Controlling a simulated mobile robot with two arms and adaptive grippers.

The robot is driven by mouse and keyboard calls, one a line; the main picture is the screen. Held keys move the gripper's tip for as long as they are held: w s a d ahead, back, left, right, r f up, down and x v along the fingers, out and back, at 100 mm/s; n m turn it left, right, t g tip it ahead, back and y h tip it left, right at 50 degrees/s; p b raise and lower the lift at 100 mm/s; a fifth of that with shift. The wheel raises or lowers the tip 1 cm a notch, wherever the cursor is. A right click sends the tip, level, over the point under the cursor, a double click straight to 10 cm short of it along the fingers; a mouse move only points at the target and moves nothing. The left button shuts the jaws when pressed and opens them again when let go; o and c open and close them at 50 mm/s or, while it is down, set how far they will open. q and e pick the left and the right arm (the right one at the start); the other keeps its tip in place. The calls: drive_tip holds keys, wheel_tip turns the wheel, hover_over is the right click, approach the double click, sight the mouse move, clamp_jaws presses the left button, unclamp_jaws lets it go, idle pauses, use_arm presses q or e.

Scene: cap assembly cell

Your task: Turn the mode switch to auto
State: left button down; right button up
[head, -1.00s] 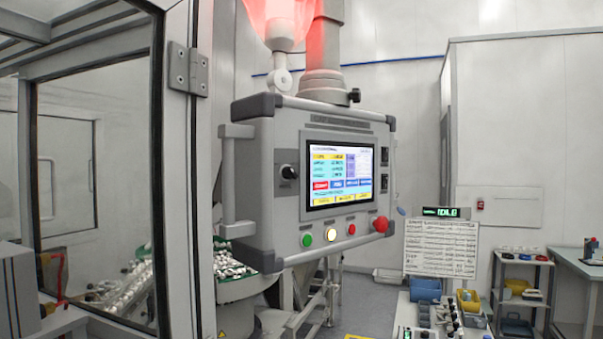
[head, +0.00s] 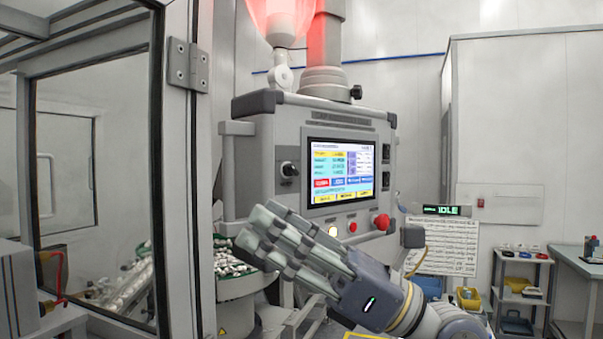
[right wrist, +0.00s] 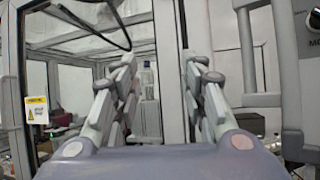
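The mode switch (head: 289,170) is a black rotary knob on the grey control panel (head: 259,180), left of its lit screen. In the right wrist view, only part of the dark knob (right wrist: 313,20) shows at the upper right edge, above cut-off lettering. My right gripper (head: 256,224) is in front of the panel, below and left of the switch, apart from it. My left gripper is out of view.
The panel's side handle (head: 229,175) stands near my right fingertips. A red emergency stop (head: 382,222) is at the panel's lower right. A glazed enclosure frame (head: 180,200) borders the left. A parts bowl (head: 232,284) sits below the panel.

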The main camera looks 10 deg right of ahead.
drive_tip(key=w+r+n+t+h, duration=0.1)
drive_tip(key=w+n+h, duration=0.1)
drive_tip(key=n+h, duration=0.15)
drive_tip(key=m+t+h, duration=0.2)
drive_tip(key=t+h, duration=0.4)
drive_tip(key=h, duration=0.4)
approach(297, 172)
drive_tip(key=p+x, duration=0.4)
drive_tip(key=x, duration=0.3)
drive_tip(key=shift+w+a+r+p, duration=0.1)
drive_tip(key=shift+w+a+p, duration=0.05)
drive_tip(key=shift+p, duration=0.25)
drive_tip(key=shift+w+a, duration=0.3)
drive_tip(key=shift+w, duration=0.3)
clamp_jaws()
